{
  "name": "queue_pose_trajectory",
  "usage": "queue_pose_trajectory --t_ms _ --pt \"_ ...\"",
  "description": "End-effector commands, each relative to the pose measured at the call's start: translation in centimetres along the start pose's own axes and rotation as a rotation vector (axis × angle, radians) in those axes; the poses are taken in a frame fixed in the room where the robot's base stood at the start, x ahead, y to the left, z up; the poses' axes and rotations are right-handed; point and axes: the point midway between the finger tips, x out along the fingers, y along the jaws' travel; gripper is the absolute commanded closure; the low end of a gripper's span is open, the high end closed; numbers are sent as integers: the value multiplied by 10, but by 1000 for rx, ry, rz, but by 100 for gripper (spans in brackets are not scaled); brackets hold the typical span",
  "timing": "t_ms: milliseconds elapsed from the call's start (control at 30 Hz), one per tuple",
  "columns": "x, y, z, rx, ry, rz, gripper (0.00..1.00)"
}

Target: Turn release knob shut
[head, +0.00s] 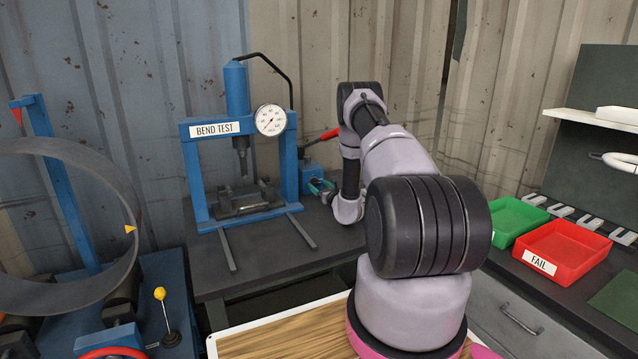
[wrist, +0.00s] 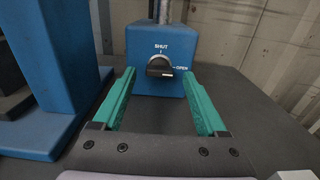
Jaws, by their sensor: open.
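The release knob (wrist: 160,67) is black and sits on the front of a blue block (wrist: 144,40) in the wrist view. SHUT is printed above the knob and OPEN to its right. The knob's bar lies roughly level, with its pale mark on the side towards OPEN. My gripper (wrist: 159,74) is open, its two teal fingers reaching forward on either side of the knob, with gaps between them and the knob. In the head view the blue block (head: 312,169) is partly hidden, and a teal finger shows in front of it; the knob cannot be made out.
The blue bend test press (head: 196,170) with a round gauge (head: 270,120) stands left of my gripper on a dark table (head: 270,254). A red lever handle (head: 330,134) rises by the block. Green (head: 515,216) and red FAIL (head: 562,254) trays lie at the right.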

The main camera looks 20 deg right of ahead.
Motion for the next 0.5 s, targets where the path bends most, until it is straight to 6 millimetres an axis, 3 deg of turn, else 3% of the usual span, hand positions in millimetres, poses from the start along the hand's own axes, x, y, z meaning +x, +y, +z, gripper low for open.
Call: queue_pose_trajectory --t_ms 367,400,500 --pt "2 5 0 0 0 -1 25" --pt "2 5 0 0 0 -1 29" --pt "2 5 0 0 0 -1 67"
